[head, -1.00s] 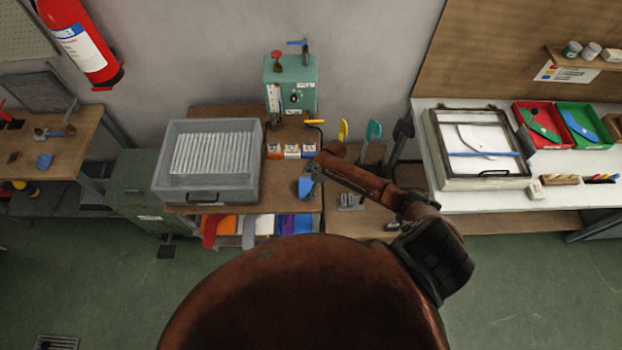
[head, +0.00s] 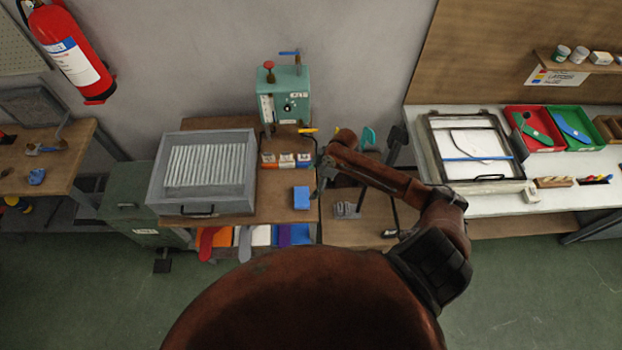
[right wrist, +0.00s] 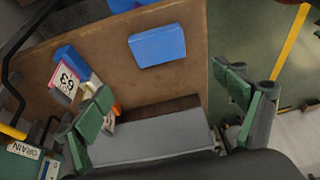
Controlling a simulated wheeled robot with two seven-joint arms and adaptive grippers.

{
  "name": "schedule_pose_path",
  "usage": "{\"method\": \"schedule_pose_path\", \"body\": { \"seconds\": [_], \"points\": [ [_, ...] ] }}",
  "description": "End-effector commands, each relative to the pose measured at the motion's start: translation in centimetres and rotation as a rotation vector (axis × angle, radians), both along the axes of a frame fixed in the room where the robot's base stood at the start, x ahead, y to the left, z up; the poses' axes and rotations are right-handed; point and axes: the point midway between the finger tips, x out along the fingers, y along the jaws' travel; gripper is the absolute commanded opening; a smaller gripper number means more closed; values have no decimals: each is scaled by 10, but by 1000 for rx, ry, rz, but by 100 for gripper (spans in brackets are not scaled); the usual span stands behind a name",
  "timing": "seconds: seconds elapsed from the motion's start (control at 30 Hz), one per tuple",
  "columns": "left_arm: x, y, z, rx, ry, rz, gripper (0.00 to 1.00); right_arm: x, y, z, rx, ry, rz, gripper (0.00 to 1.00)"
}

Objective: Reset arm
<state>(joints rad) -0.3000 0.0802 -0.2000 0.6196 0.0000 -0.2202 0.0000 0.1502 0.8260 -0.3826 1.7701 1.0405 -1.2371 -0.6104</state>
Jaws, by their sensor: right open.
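My right arm comes in from the right in the head view. Its gripper (head: 324,178) is small there and hangs just right of a blue block (head: 301,197) on the wooden bench. In the right wrist view the green-padded fingers of my right gripper (right wrist: 172,108) are spread wide with nothing between them. The blue block (right wrist: 157,46) lies flat on the bench beyond the fingertips, apart from them. My left gripper is not in view.
A grey tray of white rods (head: 207,168) stands on the bench's left. A teal machine (head: 284,92) stands behind. Coloured socks (head: 262,236) hang below the front edge. A white table (head: 470,202) with a framed board and red and green trays is at right.

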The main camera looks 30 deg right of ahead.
Motion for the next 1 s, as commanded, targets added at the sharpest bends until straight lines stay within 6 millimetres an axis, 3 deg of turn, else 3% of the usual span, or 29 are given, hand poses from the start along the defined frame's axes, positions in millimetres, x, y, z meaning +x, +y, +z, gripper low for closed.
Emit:
{"method": "schedule_pose_path", "body": {
  "seconds": [0.27,0.37,0.5,0.63,0.77,1.0],
  "points": [
    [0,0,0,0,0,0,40,0,1,-1,0,0,0,89],
    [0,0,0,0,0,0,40,-10,11,-6,5,7,-8,89],
    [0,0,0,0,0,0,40,-52,47,-22,12,23,-73,89],
    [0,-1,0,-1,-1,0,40,-103,72,-19,9,23,-245,89],
    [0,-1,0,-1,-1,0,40,-139,68,-5,-11,16,-435,89],
    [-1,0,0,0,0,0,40,-190,43,20,-50,14,-718,89]
  ]
}}
